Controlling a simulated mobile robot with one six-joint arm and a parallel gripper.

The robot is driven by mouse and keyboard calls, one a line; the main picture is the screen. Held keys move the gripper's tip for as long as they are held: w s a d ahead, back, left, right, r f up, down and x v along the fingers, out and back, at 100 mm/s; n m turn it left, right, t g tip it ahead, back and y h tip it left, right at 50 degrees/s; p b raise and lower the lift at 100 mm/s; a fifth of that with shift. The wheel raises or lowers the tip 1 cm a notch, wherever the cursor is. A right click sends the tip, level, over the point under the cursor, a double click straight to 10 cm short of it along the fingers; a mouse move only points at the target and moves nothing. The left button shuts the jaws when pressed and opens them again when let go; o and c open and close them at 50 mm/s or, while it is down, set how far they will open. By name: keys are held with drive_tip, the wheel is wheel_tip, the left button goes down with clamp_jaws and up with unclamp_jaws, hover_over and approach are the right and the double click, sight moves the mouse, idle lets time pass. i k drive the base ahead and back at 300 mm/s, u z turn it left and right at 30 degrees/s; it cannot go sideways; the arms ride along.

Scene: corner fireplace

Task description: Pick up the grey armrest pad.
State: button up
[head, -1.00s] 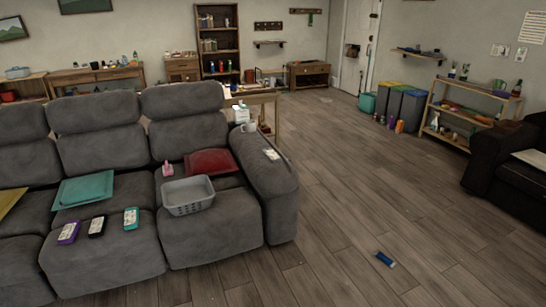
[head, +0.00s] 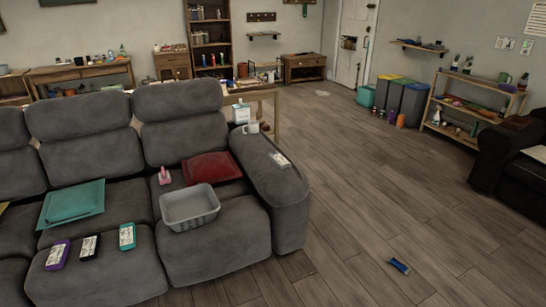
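The grey sofa (head: 205,265) fills the left side of the head view. Its right armrest (head: 268,178) is padded in the same grey. I cannot make out a separate grey pad on it. A small pale, flat item (head: 279,160) lies on top of the armrest, too small to identify. A white mug (head: 251,127) stands at the armrest's far end. My gripper is not in view.
A blue object (head: 399,266) lies on the wooden floor. The floor right of the sofa is otherwise mostly open.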

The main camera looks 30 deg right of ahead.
sight(282, 163)
drive_tip(key=z, duration=0.1)
drive_tip(key=i, duration=1.25)
drive_tip(key=u, duration=0.05)
